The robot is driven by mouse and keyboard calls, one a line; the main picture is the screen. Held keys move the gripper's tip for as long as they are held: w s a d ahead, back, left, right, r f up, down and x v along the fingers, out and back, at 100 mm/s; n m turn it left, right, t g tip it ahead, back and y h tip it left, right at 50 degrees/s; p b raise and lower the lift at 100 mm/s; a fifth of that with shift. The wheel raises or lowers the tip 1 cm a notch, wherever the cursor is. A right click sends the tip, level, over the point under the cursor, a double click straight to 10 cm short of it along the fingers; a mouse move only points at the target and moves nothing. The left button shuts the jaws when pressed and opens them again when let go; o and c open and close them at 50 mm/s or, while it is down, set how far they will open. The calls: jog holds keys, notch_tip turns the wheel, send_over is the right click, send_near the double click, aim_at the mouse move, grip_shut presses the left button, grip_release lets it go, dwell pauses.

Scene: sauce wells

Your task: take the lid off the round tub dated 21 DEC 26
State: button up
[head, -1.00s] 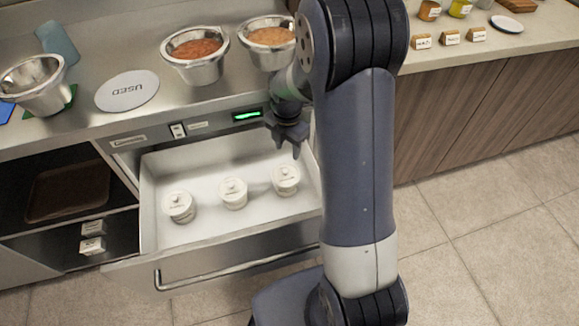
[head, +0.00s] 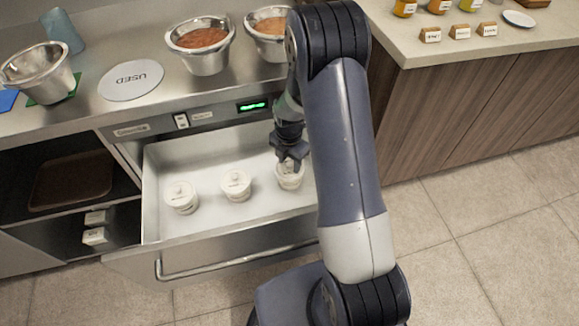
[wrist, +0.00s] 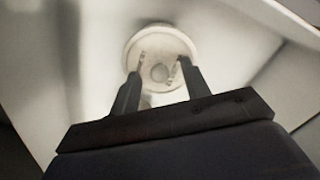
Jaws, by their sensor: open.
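Three white round tubs with knobbed lids stand in a row in the open drawer (head: 215,220): a left tub (head: 181,197), a middle tub (head: 236,185) and a right tub (head: 290,178). The date labels are too small to read. My gripper (head: 288,163) is open at the top of the right tub. In the wrist view, the tub's round lid (wrist: 176,40) is below my gripper (wrist: 160,75), and the lid's knob (wrist: 159,73) lies between the two fingertips. I cannot tell whether the fingers touch the lid.
The drawer walls surround the tubs, with a bar handle (head: 230,262) in front. On the counter above stand metal bowls of sauce (head: 203,50), an empty bowl (head: 42,75) and a round plate marked USED (head: 131,79). An open shelf (head: 72,190) is at the left.

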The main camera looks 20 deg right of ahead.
jog(key=shift+c, duration=0.5)
grip_shut()
